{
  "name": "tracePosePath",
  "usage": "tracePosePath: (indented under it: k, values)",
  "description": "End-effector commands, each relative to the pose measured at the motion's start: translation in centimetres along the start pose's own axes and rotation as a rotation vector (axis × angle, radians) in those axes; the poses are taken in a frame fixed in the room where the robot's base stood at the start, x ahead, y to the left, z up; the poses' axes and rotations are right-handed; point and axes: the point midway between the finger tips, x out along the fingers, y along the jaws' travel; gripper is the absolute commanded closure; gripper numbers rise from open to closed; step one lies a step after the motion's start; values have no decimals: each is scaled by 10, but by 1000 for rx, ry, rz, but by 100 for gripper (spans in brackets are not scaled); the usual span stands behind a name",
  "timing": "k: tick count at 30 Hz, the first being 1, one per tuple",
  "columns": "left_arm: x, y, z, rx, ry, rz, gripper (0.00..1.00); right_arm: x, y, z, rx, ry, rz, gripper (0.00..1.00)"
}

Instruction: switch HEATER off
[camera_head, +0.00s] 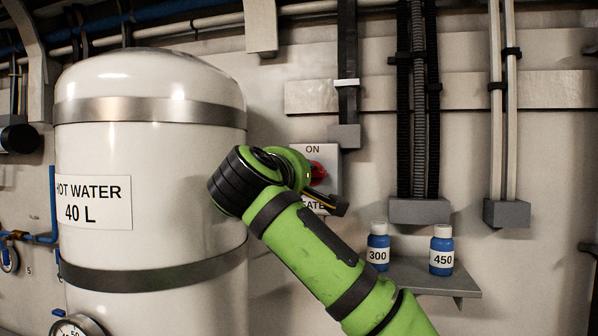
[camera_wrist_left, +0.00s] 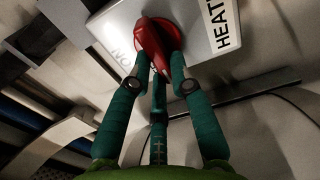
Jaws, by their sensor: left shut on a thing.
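The HEATER switch plate (camera_head: 333,160) is on the wall right of the tank, with ON at its top and a partly hidden HEATER label below. Its red knob (camera_head: 317,172) is partly covered by a green arm. In the left wrist view, the red knob (camera_wrist_left: 150,38) sits on the grey plate (camera_wrist_left: 195,42), its handle lying roughly across the line from ON to HEATER. My left gripper (camera_wrist_left: 158,68) has its teal fingers closed around the handle. In the head view its fingers are mostly hidden behind the wrist. My right gripper is not in view.
A white HOT WATER tank (camera_head: 150,150) stands close left of the arm. A small grey shelf (camera_head: 410,275) below right of the switch bears blue bottles marked 300 (camera_head: 378,245) and 450 (camera_head: 442,250). Cable conduits (camera_head: 418,110) run down the wall to the right.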

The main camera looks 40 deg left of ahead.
Motion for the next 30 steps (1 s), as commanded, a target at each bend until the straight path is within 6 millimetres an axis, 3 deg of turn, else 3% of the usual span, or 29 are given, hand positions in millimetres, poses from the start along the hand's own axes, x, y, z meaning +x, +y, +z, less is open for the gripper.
tracePosePath:
  k: [9,10,12,23,30]
  values:
    - [0,0,0,-5,1,2,100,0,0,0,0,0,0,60]
    - [0,0,0,-5,1,2,75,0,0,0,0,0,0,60]
    - [0,0,0,-4,1,2,55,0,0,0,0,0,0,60]
    - [-2,0,0,-2,1,1,55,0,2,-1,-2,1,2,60]
    - [-38,1,0,-4,0,6,55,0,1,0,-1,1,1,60]
